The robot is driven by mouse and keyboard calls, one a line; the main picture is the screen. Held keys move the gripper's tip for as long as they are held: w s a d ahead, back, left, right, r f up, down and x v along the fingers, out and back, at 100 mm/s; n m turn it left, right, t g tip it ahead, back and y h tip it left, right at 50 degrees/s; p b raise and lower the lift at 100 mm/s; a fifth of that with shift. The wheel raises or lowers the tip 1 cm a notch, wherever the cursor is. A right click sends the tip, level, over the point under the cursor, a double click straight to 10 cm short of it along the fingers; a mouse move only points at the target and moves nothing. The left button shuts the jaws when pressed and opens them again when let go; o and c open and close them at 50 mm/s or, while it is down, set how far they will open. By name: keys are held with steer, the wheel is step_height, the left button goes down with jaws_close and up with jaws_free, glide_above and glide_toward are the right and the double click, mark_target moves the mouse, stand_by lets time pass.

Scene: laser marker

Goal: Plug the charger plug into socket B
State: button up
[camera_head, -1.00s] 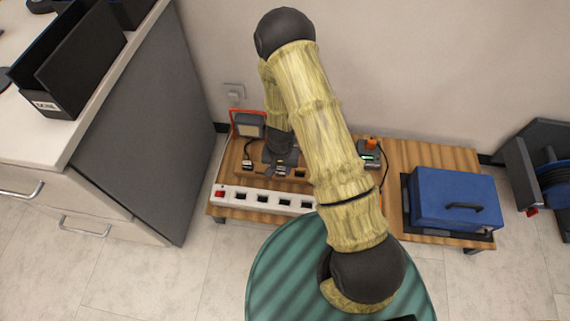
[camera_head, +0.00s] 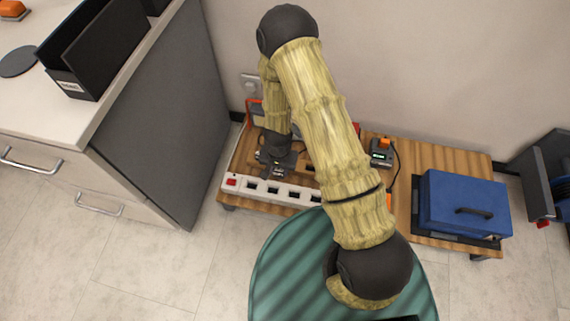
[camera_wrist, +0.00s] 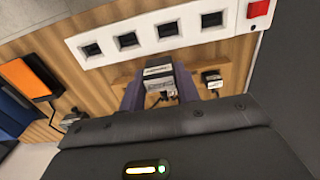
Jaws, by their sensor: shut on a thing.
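My gripper (camera_wrist: 158,88) is shut on a dark plug with a pale label (camera_wrist: 158,76), seen between its two fingers in the wrist view. The plug is in front of the white power strip (camera_wrist: 190,25), apart from its face in the picture. The strip has a row of several dark square sockets and a red switch (camera_wrist: 258,9) at one end. The socket letters are not legible, so I cannot tell which is socket B. In the head view my gripper (camera_head: 277,172) is just behind the strip (camera_head: 262,187), and the plug is hard to make out.
Another labelled plug (camera_wrist: 212,78) sits in the wooden rack beside the held one. A third plug (camera_wrist: 72,118) is on the other side. A blue case (camera_head: 465,200) stands on the right of the low wooden table (camera_head: 400,205). A grey cabinet (camera_head: 165,125) stands close on the left.

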steer(key=shift+s+a, duration=0.35)
steer(key=shift+a, duration=0.35)
steer(key=shift+s+a, duration=0.35)
steer(key=shift+a, duration=0.3)
steer(key=shift+r+p, duration=0.1)
steer(key=shift+p, duration=0.4)
steer(key=b, duration=0.4)
glide_above(272, 185)
steer(key=s, duration=0.2)
steer(key=shift+w+d+f, duration=0.1)
steer(key=shift+w+f, duration=0.05)
steer(key=shift+f, duration=2.9)
steer(key=shift+p, duration=0.85)
steer(key=shift+f+b, duration=0.95)
steer(key=shift+f, duration=0.75)
steer(key=o, duration=1.1)
